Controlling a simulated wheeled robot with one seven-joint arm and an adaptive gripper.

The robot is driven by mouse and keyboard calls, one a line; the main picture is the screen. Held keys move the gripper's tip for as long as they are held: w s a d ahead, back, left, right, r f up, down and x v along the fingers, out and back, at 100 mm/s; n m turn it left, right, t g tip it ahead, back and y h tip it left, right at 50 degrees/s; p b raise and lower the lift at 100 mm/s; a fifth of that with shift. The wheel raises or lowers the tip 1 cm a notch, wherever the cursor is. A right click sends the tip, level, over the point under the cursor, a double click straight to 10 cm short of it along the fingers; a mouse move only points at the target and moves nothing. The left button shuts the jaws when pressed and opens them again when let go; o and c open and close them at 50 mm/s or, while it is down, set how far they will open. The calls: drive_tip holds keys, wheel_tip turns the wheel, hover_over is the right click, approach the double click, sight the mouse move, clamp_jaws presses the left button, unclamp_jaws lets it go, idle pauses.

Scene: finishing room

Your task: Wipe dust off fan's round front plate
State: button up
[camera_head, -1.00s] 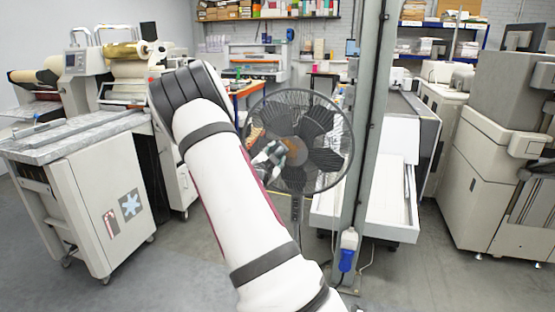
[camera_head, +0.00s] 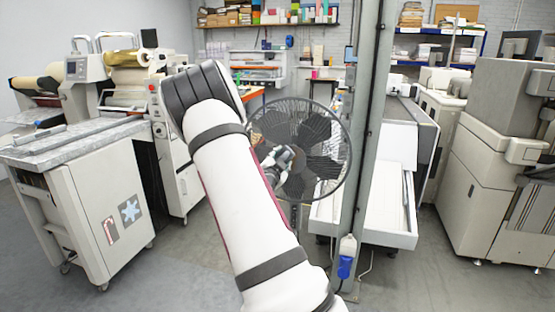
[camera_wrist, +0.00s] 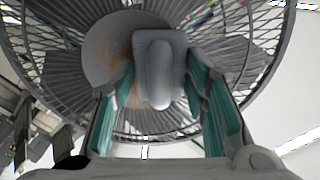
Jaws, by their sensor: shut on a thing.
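The black fan (camera_head: 328,125) stands in the middle of the head view, its wire cage facing me. Its round front plate (camera_wrist: 108,48) is grey with a brownish dusty tint in the wrist view; part of it is hidden behind what I hold. My gripper (camera_head: 284,158) is at the plate in the head view. In the wrist view its teal fingers (camera_wrist: 160,82) are shut on a grey wiping block (camera_wrist: 172,43) with a rounded handle. The block overlaps the plate's right part; I cannot tell whether it touches.
A grey post (camera_head: 368,140) stands just right of the fan. A white machine (camera_head: 395,205) is behind the post. A cabinet with a grey top (camera_head: 105,190) stands at left. Grey floor is open between the cabinet and the fan.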

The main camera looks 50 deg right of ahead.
sight(305, 158)
drive_tip(key=shift+s+d+p, duration=0.35)
drive_tip(key=shift+s+d, duration=0.1)
drive_tip(key=shift+s, duration=0.7)
drive_tip(key=shift+s+d+p, duration=0.3)
drive_tip(key=shift+s+d, duration=0.1)
drive_tip(key=shift+s, duration=0.75)
drive_tip(key=shift+s+d+p, duration=0.35)
drive_tip(key=shift+s+d, duration=0.1)
drive_tip(key=shift+s, duration=0.7)
drive_tip(key=shift+a, duration=0.1)
drive_tip(key=shift+p+v, duration=0.75)
drive_tip(key=shift+v, duration=2.15)
drive_tip(key=shift+a, duration=0.1)
drive_tip(key=shift+p+v, duration=0.3)
drive_tip(key=shift+v, duration=1.1)
